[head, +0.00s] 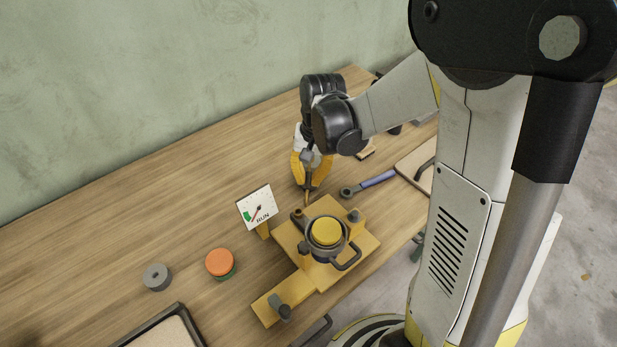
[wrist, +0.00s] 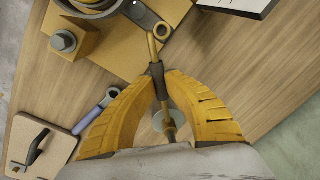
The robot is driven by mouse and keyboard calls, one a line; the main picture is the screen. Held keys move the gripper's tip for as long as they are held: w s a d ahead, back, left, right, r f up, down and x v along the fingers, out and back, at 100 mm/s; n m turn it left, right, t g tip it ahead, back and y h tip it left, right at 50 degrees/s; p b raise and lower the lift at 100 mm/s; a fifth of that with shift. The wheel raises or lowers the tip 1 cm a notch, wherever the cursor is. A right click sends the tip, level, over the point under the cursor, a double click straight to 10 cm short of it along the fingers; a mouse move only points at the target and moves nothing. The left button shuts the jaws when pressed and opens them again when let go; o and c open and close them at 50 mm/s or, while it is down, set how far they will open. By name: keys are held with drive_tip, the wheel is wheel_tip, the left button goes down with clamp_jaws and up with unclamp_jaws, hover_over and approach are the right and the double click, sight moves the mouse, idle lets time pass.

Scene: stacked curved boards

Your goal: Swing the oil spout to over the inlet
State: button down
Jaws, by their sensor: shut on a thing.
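The oil spout is a thin brass tube (wrist: 153,48) with a dark sleeve and a small brass ring (wrist: 161,31) at its far end. My gripper (wrist: 158,77) has its two yellow fingers closed on the spout at the sleeve. In the head view my gripper (head: 308,183) points down just behind the yellow fixture (head: 364,244). The brass ring end lies beside the dark lug (wrist: 141,14) at the fixture's edge. A dark round housing with a yellow cap (head: 326,231) sits on the fixture. I cannot tell for certain which opening is the inlet.
A RUN gauge (head: 257,207) stands left of the fixture. A blue-handled wrench (head: 373,182) lies right of my gripper, near a board (head: 414,168). The back left table is clear.

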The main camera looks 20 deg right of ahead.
drive_tip(key=shift+w+a+m, duration=0.25)
drive_tip(key=shift+a+m, duration=0.3)
drive_tip(key=shift+m, duration=0.25)
drive_tip(key=c, duration=1.4)
unclamp_jaws()
drive_tip(key=shift+f, duration=0.1)
wheel_tip(320, 180, up, 12)
hover_over(308, 179)
drive_tip(key=shift+s, duration=0.1)
